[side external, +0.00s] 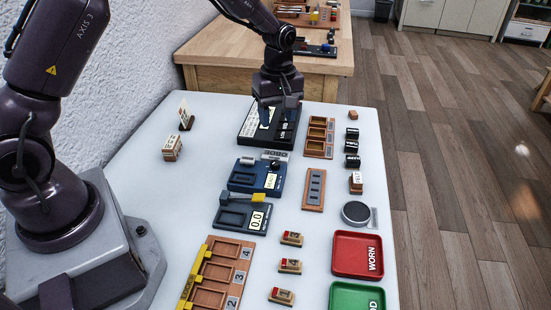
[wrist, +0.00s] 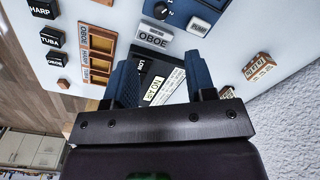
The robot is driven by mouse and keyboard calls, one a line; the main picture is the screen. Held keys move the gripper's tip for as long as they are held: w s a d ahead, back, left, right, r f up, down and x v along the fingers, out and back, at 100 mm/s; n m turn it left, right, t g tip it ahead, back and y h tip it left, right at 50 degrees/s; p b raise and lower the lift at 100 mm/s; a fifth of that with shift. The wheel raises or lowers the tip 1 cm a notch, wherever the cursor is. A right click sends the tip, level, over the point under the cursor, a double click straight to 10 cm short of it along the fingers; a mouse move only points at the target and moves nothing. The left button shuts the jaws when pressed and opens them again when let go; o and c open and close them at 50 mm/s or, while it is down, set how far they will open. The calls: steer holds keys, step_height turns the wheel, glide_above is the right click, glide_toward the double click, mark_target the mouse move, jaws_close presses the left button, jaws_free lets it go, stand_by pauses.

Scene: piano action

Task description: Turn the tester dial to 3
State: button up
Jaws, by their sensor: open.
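My gripper (side external: 279,103) is above a black device (side external: 254,128) farther back, away from the dial. In the wrist view my gripper (wrist: 163,68) is open, its two blue fingers apart with nothing held. The black device (wrist: 150,75) lies beneath, its small screen and printed panel partly hidden by my gripper.
A grey OBOE block (side external: 275,156) sits between the two devices. A blue scale (side external: 234,216) with a yellow-ended lever is nearer. Wooden trays (side external: 314,190), black labelled blocks (side external: 352,147), a red tray (side external: 357,254) and a green tray (side external: 356,296) stand to the right.

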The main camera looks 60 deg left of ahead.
mark_target(276, 162)
step_height(276, 162, down, 13)
steer(key=shift+s+r, duration=0.1)
steer(key=shift+s, duration=0.05)
stand_by(0.4)
steer(key=c, duration=0.9)
steer(key=shift+c, duration=0.2)
